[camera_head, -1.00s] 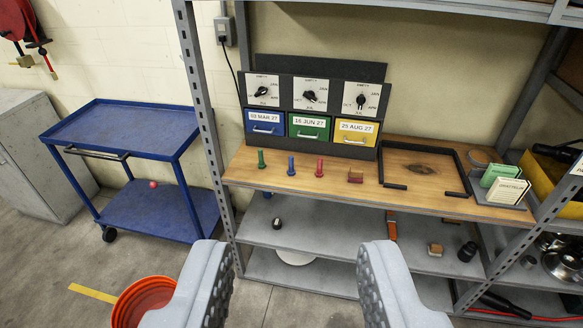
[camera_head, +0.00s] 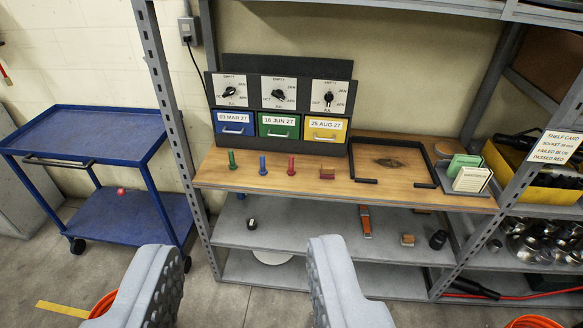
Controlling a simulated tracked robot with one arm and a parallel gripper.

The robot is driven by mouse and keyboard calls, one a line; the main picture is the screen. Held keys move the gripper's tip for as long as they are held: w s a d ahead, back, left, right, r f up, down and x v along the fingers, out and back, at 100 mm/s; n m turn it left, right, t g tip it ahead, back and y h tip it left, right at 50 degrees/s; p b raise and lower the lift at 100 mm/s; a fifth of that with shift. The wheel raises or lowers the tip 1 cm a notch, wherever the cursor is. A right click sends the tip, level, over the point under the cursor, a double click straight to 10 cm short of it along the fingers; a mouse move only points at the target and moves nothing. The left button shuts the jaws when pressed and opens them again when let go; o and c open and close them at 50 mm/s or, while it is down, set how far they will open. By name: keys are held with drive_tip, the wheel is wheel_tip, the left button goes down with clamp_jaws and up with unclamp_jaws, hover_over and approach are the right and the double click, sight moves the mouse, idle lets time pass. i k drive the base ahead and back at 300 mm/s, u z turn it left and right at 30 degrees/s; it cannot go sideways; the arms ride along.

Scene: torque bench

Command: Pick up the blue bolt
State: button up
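The blue bolt (camera_head: 262,165) stands upright on the wooden bench top (camera_head: 225,176), between a green bolt (camera_head: 232,159) on its left and a red bolt (camera_head: 291,165) on its right. My gripper (camera_head: 245,285) is open and empty, its two grey padded fingers wide apart at the bottom of the view. It is well short of the bench, and the blue bolt shows above and between the fingers in the picture.
Behind the bolts stands a dial unit with blue, green and yellow drawers (camera_head: 278,125). A shelf post (camera_head: 172,100) rises at left, beside a blue cart (camera_head: 85,130). Orange buckets (camera_head: 103,303) stand on the floor.

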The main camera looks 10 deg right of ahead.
sight(264, 171)
drive_tip(key=k, duration=0.55)
drive_tip(key=u, duration=0.55)
drive_tip(key=i, duration=2.05)
drive_tip(key=z, duration=0.6)
drive_tip(key=i, duration=0.4)
drive_tip(key=z, duration=0.35)
